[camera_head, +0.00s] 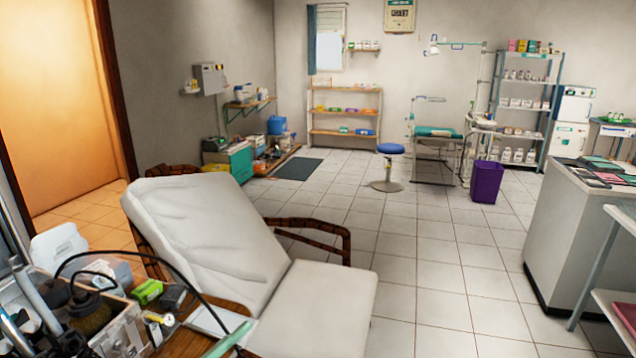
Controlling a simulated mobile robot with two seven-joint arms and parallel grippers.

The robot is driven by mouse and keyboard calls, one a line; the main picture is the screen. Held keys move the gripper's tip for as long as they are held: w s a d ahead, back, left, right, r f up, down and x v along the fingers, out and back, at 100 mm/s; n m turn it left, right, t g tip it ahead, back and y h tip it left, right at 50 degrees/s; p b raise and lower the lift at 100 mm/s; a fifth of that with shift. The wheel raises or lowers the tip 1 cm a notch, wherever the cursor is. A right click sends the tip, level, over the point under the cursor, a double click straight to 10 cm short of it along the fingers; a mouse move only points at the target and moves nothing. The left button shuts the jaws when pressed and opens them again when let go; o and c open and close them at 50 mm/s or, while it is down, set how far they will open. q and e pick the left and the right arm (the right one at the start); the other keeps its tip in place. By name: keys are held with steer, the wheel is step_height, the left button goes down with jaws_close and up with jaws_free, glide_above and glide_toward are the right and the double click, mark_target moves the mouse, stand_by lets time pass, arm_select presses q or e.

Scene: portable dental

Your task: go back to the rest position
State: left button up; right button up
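Neither of my grippers shows in the head view. No arm of mine can be made out in it either. A white reclining chair (215,235) with brown wicker armrests stands close by, left of the middle. A cluttered dental work surface (225,318) fills the near left corner. It carries a green box (147,291), dark jars and several handpieces with a black curved hose.
Open tiled floor (430,265) runs from the chair to the grey counter (580,235) on the right. Farther back are a blue stool (390,149), a purple bin (486,182), a wooden shelf (344,112) and a stocked metal rack (525,90). A doorway (60,100) opens at left.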

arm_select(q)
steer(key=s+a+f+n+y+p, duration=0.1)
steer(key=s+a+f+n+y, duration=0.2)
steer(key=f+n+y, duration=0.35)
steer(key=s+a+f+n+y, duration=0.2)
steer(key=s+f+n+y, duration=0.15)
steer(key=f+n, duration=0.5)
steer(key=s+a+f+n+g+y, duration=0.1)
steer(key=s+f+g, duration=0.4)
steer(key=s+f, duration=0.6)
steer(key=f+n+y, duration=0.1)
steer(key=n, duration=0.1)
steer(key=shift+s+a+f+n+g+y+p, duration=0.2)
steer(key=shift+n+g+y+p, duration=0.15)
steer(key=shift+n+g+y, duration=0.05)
